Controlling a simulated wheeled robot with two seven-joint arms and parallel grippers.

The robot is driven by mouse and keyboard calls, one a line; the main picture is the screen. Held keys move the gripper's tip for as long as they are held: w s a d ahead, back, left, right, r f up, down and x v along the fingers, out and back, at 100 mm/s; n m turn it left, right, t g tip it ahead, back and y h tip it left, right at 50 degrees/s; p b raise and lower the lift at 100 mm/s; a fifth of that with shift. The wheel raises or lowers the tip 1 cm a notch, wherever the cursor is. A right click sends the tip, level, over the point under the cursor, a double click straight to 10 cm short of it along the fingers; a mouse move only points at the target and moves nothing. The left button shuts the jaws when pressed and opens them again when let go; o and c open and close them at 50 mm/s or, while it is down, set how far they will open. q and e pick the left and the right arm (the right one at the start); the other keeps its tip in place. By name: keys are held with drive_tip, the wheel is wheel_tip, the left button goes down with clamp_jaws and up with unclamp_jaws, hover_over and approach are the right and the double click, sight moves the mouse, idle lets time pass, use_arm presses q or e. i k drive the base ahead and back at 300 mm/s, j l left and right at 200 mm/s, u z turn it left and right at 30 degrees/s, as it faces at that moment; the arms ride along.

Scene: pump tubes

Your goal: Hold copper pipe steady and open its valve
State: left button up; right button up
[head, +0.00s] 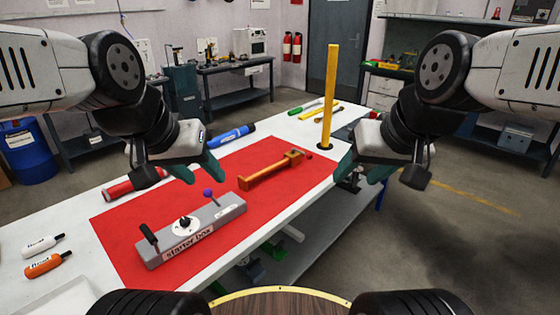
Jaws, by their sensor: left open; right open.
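The copper pipe (268,171) is an orange-brown bar lying on the red mat, at the middle of the head view. A block and a small red knob, which may be its valve (295,156), are at its right end. My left gripper (200,172) is open and empty above the mat, to the left of the pipe. My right gripper (363,175) is open and empty to the right of the pipe, near the table's right edge. Neither gripper touches the pipe. The fingers are green and partly hidden by the hands.
A grey starter box (192,236) with levers sits on the red mat (120,231). A red cylinder (120,189) and a blue cylinder (231,136) lie beyond the mat. A yellow post (330,92) stands at the table's far end. Two bottles lie at the left.

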sight(309, 156)
drive_tip(key=i+l+u, duration=0.1)
drive_tip(key=i+l, duration=0.15)
drive_tip(key=i, duration=0.2)
drive_tip(key=i+l+u, duration=0.1)
drive_tip(key=i+l, duration=0.15)
drive_tip(key=i, duration=0.15)
